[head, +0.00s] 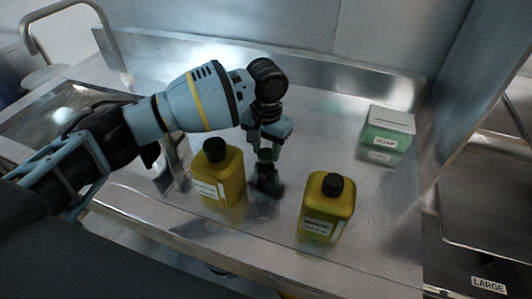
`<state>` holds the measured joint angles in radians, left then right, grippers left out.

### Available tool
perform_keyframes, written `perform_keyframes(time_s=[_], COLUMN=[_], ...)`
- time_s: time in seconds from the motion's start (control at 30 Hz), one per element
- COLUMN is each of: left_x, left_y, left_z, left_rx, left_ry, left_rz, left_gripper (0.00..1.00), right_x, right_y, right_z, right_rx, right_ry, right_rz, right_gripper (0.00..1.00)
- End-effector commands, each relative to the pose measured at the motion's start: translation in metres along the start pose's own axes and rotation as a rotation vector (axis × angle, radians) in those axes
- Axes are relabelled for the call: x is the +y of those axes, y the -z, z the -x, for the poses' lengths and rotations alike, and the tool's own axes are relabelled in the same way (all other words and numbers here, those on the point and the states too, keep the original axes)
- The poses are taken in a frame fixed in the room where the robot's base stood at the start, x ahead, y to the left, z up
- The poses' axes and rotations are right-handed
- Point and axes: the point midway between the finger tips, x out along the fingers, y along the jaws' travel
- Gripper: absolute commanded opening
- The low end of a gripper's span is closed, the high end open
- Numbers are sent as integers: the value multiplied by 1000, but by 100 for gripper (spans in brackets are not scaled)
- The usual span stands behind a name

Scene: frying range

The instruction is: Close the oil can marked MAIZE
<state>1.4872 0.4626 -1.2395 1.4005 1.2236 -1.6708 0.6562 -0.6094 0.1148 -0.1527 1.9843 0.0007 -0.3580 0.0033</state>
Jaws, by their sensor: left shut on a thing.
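Two yellow oil cans with black caps stand upright on the steel counter. The right can (318,222) has a label that seems to read MAIZE, though the print is small. Its black cap (333,184) sits on its top. The left can (226,182) also has a black cap (215,148) on top; I cannot read its label. My left gripper (265,150) points down between and behind the cans, apart from both. It is shut on a small dark thing, mostly hidden by the fingers; I cannot tell what it is. My right gripper is not in view.
A green and white SOAP box (385,138) stands at the back right of the steel counter (285,225). A sink (62,105) with a tap (85,8) is at the far left. A tray marked LARGE (488,286) is at right. Counter between can and box is clear.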

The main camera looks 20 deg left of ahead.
Motion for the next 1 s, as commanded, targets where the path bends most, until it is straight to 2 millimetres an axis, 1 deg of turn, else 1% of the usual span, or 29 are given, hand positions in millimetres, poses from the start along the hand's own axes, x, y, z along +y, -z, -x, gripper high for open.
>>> perform_keyframes(time_s=[0.03, 0.2, 0.3, 0.4, 0.57, 0.9, 1.0], left_x=[1, 1, 0, 0, 0, 0, 0], left_y=[1, 1, 0, 0, 0, 0, 0], left_z=[13, 46, 62, 73, 81, 82, 86], left_rx=[7, 7, 5, 4, 1, 1, 3], left_ry=[-2, -1, -1, -2, -1, -1, 0], left_rz=[-1, -1, -1, 0, 0, 0, 0], left_gripper=[19, 19, 19, 19, 19, 19, 19], right_x=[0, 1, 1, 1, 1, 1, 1], right_y=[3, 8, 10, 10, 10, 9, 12], right_z=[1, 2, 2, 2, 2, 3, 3], right_rx=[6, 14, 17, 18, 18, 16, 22], right_ry=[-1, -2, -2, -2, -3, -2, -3], right_rz=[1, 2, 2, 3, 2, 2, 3], right_gripper=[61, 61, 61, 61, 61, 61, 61])
